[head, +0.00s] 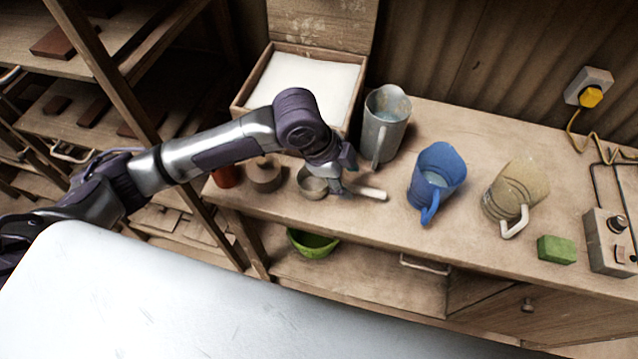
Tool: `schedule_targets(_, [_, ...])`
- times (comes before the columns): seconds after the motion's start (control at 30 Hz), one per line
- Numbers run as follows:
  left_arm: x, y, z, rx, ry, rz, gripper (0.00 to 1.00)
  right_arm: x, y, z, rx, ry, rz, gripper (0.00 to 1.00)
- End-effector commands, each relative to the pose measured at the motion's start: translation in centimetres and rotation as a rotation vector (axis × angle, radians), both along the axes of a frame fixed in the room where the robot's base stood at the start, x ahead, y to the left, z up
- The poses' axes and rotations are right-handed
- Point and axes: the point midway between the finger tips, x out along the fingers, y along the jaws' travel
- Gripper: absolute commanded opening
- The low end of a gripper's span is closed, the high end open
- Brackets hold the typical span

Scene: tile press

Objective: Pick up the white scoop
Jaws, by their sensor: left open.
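The scoop (372,193) lies on the wooden bench top near its front edge. The gripper is open. I cannot tell from this view whether its fingers touch the scoop. My right gripper is not in view.
An open wooden box (240,108) of white material stands behind. A grey pitcher (385,125), blue pitcher (437,170) and beige pitcher (516,186) stand to the right, with a green block (556,250). A brown lidded pot (264,175) sits left of the bowl. A green bowl (312,243) is below.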

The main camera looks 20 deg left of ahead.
Motion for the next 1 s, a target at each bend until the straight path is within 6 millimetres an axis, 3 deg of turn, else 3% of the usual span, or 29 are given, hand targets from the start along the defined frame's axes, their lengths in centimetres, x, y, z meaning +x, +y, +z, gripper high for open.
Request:
schedule_targets(0.33, [0.6, -1.7, -4.0, 0.0, 0.002, 0.002, 0.53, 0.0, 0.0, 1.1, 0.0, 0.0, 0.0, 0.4])
schedule_targets(0.67, [0.7, -2.0, -4.8, 0.0, -0.001, 0.0, 0.51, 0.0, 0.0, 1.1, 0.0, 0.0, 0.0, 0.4])
schedule_targets(0.9, [0.7, -2.0, -4.7, 0.0, -0.001, 0.001, 0.11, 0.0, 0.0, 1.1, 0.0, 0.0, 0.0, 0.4])
schedule_targets(1.0, [0.7, -2.0, -4.7, 0.0, -0.001, 0.001, 0.0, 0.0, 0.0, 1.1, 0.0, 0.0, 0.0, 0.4])
